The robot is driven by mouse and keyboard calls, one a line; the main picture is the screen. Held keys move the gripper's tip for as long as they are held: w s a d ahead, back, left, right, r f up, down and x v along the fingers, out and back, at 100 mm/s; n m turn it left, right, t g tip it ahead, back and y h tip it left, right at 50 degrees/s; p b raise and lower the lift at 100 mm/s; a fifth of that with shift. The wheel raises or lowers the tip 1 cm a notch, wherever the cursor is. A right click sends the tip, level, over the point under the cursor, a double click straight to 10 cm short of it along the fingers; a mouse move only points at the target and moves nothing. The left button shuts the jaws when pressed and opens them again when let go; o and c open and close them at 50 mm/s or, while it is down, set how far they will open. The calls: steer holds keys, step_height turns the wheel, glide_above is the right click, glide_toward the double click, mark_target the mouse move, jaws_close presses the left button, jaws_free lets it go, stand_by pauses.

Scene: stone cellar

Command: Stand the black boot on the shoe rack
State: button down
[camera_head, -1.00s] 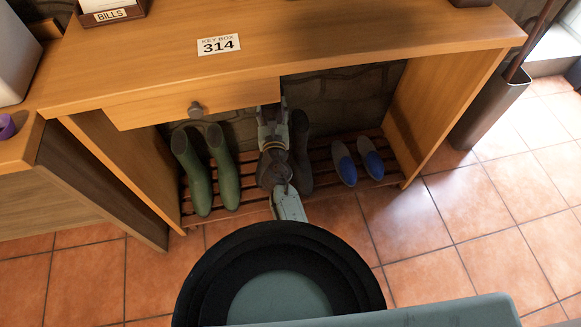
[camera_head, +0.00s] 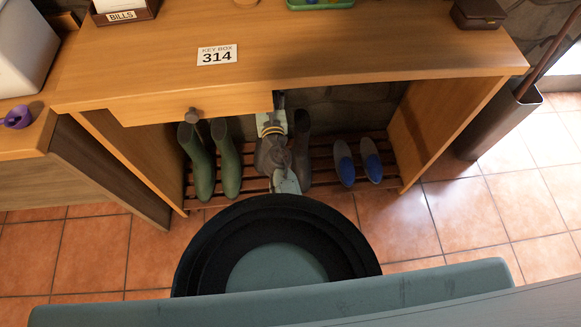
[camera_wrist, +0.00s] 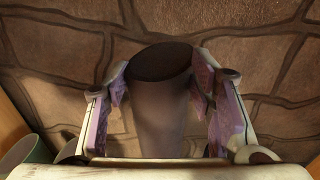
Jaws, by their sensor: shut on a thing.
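In the wrist view my gripper (camera_wrist: 160,88) is shut on the upper shaft of the black boot (camera_wrist: 160,120). The boot looks upright, with its dark round opening at the top. In the head view my gripper (camera_head: 279,100) reaches under the desk, over the slatted wooden shoe rack (camera_head: 322,178). A dark boot (camera_head: 302,135) stands just right of it. My arm and the desk hide the held boot there, so I cannot tell whether its sole touches the slats.
Green boots (camera_head: 226,165) stand on the rack to the left, and grey-blue slippers (camera_head: 372,162) to the right. The desk top (camera_head: 330,55), its drawer (camera_head: 165,108) and its right side panel (camera_head: 430,120) enclose the space. A stone wall (camera_wrist: 260,50) is close behind.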

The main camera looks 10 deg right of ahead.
steer(key=shift+w+f+n+g+y+b, duration=0.2)
steer(key=shift+f+n+y+b, duration=0.7)
steer(key=shift+f, duration=1.2)
steer(key=shift+w+f+n+g+y+b, duration=0.15)
steer(key=shift+f+n+y+b, duration=0.3)
steer(key=shift+f+y+b, duration=1.2)
steer(key=shift+w+f+n+g+y+b, duration=0.2)
steer(key=shift+f+n+y+b, duration=0.45)
steer(key=shift+f, duration=1.85)
step_height(320, 180, down, 10)
steer(key=shift+s+f+b, duration=0.1)
steer(key=shift+b, duration=1.1)
steer(key=shift+f, duration=0.15)
steer(key=c, duration=0.7)
jaws_free()
